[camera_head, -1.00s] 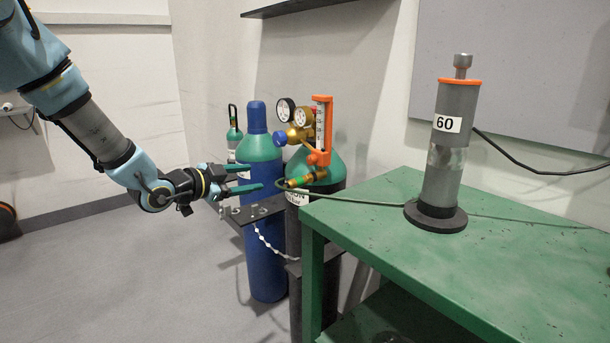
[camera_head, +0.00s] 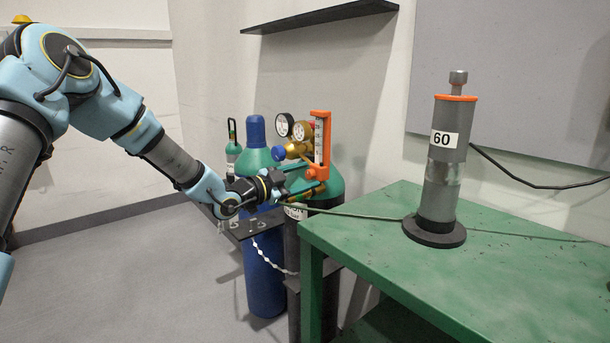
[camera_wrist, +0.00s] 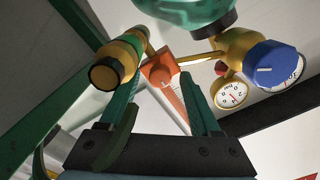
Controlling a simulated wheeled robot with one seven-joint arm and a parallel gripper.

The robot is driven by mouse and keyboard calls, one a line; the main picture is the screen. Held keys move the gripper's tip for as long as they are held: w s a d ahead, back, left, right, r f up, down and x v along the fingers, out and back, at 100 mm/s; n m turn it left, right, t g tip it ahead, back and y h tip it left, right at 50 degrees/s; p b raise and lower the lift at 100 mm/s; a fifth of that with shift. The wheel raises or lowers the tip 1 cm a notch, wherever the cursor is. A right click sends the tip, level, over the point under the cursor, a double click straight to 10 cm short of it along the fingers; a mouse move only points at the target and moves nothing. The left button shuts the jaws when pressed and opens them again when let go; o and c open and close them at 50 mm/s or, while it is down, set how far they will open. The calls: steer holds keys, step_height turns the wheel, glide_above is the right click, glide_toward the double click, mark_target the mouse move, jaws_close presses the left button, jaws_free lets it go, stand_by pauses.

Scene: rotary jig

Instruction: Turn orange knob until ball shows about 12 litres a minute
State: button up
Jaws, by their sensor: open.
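The flowmeter (camera_head: 320,140) has an orange frame and a pale scale tube, and stands upright by the gas cylinder with the green top. Its ball and reading are too small to make out. Its orange lower end (camera_wrist: 160,64), where the knob sits, shows in the wrist view ahead of my fingers. The knob's outline is hard to tell from the orange body. My gripper (camera_head: 314,178) is open, its two teal fingers reaching toward that lower end. In the wrist view, my gripper (camera_wrist: 163,90) has one finger on each side of the orange part. I cannot tell whether they touch it.
A brass regulator (camera_head: 299,148) with two gauges and a blue knob (camera_wrist: 277,65) is close by. A yellow-green hose fitting (camera_wrist: 113,66) lies near the left finger. A blue cylinder (camera_head: 264,240) stands left. A green table (camera_head: 400,240) holds a grey cylinder labelled 60 (camera_head: 441,160).

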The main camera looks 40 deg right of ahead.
steer(key=shift+d, duration=0.2)
jaws_close()
stand_by(0.5)
